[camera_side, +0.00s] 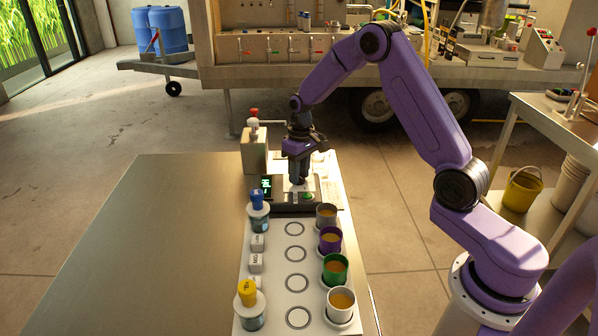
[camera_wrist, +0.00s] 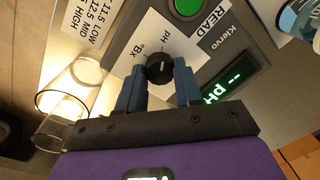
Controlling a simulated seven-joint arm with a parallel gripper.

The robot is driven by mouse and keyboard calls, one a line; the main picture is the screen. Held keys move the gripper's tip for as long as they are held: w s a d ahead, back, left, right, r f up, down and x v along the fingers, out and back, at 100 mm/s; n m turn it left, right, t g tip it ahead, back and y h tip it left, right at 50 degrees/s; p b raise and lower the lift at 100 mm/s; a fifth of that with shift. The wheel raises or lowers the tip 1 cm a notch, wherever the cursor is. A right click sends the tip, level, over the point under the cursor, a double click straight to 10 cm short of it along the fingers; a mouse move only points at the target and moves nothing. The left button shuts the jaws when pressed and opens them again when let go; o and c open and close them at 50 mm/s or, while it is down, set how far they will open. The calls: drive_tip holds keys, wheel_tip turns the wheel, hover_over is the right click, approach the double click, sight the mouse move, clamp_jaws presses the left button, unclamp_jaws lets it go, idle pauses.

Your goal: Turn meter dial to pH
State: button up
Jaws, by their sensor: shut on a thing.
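The meter (camera_side: 291,207) is a dark grey box on the far end of the white board. In the wrist view its black round dial (camera_wrist: 160,69) sits on a white plate marked °Bx on the left and pH above. A small white mark shows on the dial. My gripper (camera_wrist: 159,88) has its blue fingers on either side of the dial, shut on it. The meter's display (camera_wrist: 228,85) shows dashes and pH in green. In the side view my gripper (camera_side: 299,180) points down over the meter and hides the dial.
A green READ button (camera_wrist: 187,8) is beside the dial. A clear glass (camera_wrist: 75,95) stands close by. Several cups (camera_side: 340,303) line the board's right side; blue-capped (camera_side: 258,202) and yellow-capped (camera_side: 246,292) bottles stand on its left. The table's left (camera_side: 150,250) is clear.

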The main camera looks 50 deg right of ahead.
sight(301, 174)
drive_tip(key=o, duration=1)
drive_tip(key=shift+o, duration=0.2)
wheel_tip(301, 174, up, 18)
drive_tip(key=d, duration=0.1)
drive_tip(key=shift+f, duration=0.25)
drive_tip(key=s+a+n, duration=0.6)
drive_tip(key=s+a, duration=0.8)
drive_tip(key=s, duration=0.2)
drive_tip(key=s+d+f+n, duration=0.1)
drive_tip(key=s+f+n, duration=0.1)
drive_tip(key=s, duration=0.8)
drive_tip(key=s+f+n, duration=0.3)
drive_tip(key=s+n, duration=0.1)
drive_tip(key=s, duration=0.7)
drive_tip(key=shift+d, duration=0.35)
